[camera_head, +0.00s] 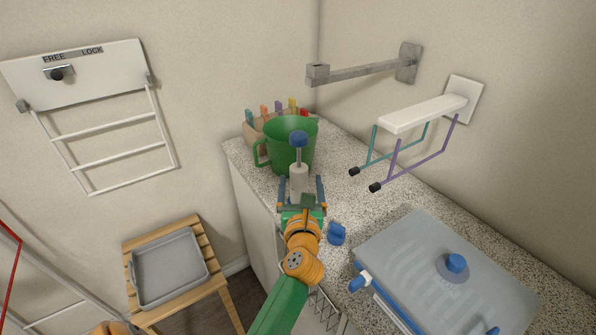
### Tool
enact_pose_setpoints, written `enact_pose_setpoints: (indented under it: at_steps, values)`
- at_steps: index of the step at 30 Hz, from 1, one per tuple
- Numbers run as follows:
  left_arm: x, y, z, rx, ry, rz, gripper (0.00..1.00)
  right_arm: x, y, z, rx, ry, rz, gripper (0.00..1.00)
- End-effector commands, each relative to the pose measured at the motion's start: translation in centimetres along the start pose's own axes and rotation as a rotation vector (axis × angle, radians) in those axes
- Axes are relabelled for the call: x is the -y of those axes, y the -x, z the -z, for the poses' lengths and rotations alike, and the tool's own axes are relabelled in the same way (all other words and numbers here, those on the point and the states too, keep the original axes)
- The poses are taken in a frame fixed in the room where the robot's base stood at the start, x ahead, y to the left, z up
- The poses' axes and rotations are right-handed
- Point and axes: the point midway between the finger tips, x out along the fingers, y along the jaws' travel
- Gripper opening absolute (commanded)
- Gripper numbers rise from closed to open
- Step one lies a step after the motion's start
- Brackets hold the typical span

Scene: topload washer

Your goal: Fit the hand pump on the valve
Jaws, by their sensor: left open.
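The hand pump (299,178), a pale cylinder with a round blue knob on top, stands upright on the speckled counter in front of a green jug. My left gripper (301,187) is open, with its fingers on either side of the pump's lower body in this view. I cannot tell whether they touch it; the pump's foot is hidden by the gripper. A blue round knob that looks like the valve (455,263) sits on the translucent lid of a box (425,268) at the right of the counter, apart from the pump. My right gripper is not in view.
The green jug (283,147) stands just behind the pump, by a holder with coloured handles (252,135). A small blue item (336,234) lies between gripper and box. A folding rack (425,113) and metal bar (360,72) jut from the wall. Bare counter (350,200) lies between.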

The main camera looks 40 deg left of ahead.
Motion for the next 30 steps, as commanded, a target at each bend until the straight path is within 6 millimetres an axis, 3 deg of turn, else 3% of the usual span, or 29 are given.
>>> enact_pose_setpoints:
  at_steps: [5,13,21,30]
  values:
    - [-0.1,-1.8,0.0,-0.005,0.005,-0.004,0.89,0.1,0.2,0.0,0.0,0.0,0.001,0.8]
    - [-0.5,-6.6,0.3,-0.004,0.004,-0.004,0.89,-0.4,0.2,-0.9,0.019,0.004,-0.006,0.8]
    - [-0.5,-7.1,0.2,-0.005,0.005,-0.002,0.87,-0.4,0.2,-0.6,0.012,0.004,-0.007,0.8]
    - [-0.5,-7.1,0.2,-0.004,0.004,-0.002,0.06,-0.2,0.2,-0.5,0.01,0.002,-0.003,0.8]
